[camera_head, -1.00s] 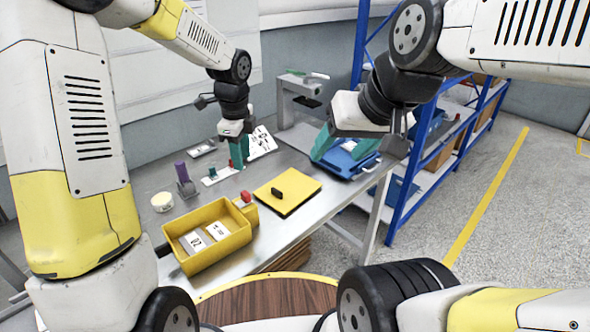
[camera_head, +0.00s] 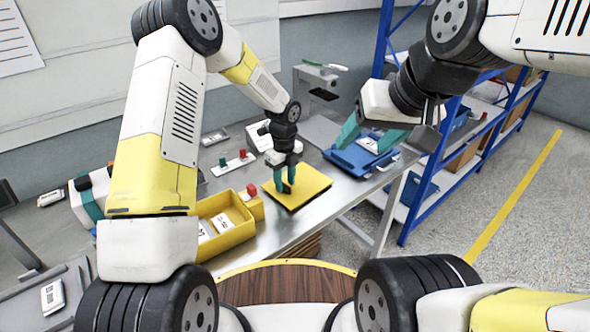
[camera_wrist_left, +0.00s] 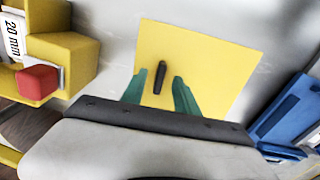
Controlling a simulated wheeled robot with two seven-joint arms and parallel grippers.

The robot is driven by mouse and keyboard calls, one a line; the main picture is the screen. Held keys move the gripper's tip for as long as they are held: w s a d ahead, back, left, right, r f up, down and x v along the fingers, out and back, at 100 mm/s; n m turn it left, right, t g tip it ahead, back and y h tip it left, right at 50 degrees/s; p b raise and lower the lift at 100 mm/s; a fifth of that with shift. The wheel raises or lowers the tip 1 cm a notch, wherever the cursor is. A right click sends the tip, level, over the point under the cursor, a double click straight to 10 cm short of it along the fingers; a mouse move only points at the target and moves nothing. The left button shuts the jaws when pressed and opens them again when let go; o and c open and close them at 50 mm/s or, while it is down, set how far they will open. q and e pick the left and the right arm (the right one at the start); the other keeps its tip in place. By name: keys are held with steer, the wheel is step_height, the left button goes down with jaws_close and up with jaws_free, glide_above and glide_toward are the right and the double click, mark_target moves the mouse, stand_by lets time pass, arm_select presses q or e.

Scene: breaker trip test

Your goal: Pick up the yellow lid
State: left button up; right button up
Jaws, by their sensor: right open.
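The yellow lid (camera_head: 313,182) is a flat square plate lying on the metal table. It also shows in the left wrist view (camera_wrist_left: 220,65), with a dark upright handle (camera_wrist_left: 160,77) on it. My left gripper (camera_head: 285,188) points down over the lid. In the left wrist view my left gripper (camera_wrist_left: 159,82) has its two green fingers apart, one on each side of the handle, with a gap to it. In the head view the fingers mostly hide the handle. My right gripper (camera_head: 370,137) is open and empty above the blue case (camera_head: 353,158).
A yellow bin (camera_head: 244,232) with labelled packs stands left of the lid, with a red button (camera_wrist_left: 37,82) on a yellow block beside it. A strip with red and green parts (camera_head: 233,163) lies behind. A blue shelf rack (camera_head: 440,150) stands to the right.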

arm_select(q)
steer(key=shift+f, duration=0.25)
jaws_close()
